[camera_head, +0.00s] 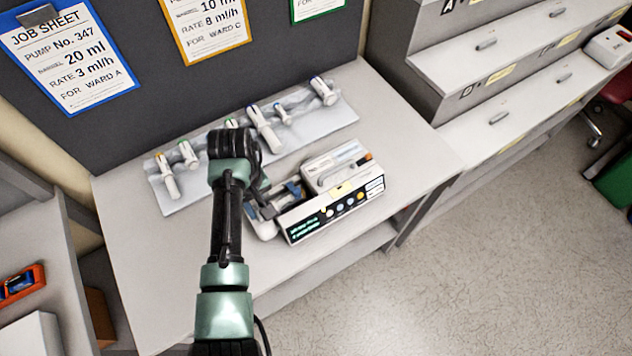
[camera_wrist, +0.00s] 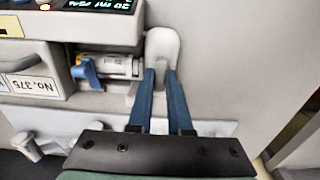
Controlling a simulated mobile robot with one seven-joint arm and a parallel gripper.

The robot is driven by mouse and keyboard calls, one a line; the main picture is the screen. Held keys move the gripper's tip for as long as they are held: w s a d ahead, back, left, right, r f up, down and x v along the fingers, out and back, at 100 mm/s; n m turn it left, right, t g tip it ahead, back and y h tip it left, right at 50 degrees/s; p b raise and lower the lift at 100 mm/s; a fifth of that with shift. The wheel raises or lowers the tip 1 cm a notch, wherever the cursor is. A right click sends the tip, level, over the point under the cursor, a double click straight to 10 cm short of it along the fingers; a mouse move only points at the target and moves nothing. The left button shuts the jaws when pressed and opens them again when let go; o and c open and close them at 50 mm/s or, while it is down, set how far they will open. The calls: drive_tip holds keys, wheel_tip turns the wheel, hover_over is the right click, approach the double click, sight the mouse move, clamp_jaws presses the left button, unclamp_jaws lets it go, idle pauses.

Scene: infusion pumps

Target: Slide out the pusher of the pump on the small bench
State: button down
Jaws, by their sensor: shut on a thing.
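The pump (camera_head: 335,205) stands on the small bench (camera_head: 130,255), its lit display facing the front edge. The wrist view shows part of the pump (camera_wrist: 35,58), upside down, with a "No. 375" label. A syringe (camera_wrist: 118,66) lies in its cradle under a blue clamp (camera_wrist: 84,72). The light grey pusher (camera_wrist: 163,46) stands at the syringe's plunger end, with a gap between it and the pump body. My gripper (camera_wrist: 161,74) has its two blue fingers shut on the pusher. In the head view my wrist hides most of the fingers.
A pale rack (camera_head: 335,113) with several syringes lies behind the pump along the board. Job sheets (camera_head: 75,60) hang on the board. A stepped drawer cabinet (camera_head: 520,105) stands to the right. The bench front left of my arm is clear.

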drive_tip(key=shift+s+a, duration=0.1)
drive_tip(key=shift+s+a+p, duration=0.5)
drive_tip(key=shift+s+a, duration=0.2)
drive_tip(key=shift+a, duration=0.3)
drive_tip(key=shift+s+a+p, duration=0.45)
drive_tip(key=shift+s+a, duration=0.2)
drive_tip(key=shift+a, duration=0.35)
drive_tip(key=shift+s+a+p, duration=0.5)
drive_tip(key=shift+s+a, duration=0.2)
drive_tip(key=shift+a, duration=0.3)
drive_tip(key=shift+s+a, duration=0.15)
drive_tip(key=shift+a, duration=0.1)
drive_tip(key=c, duration=0.9)
unclamp_jaws()
wheel_tip(320, 180, up, 7)
drive_tip(key=p, duration=0.7)
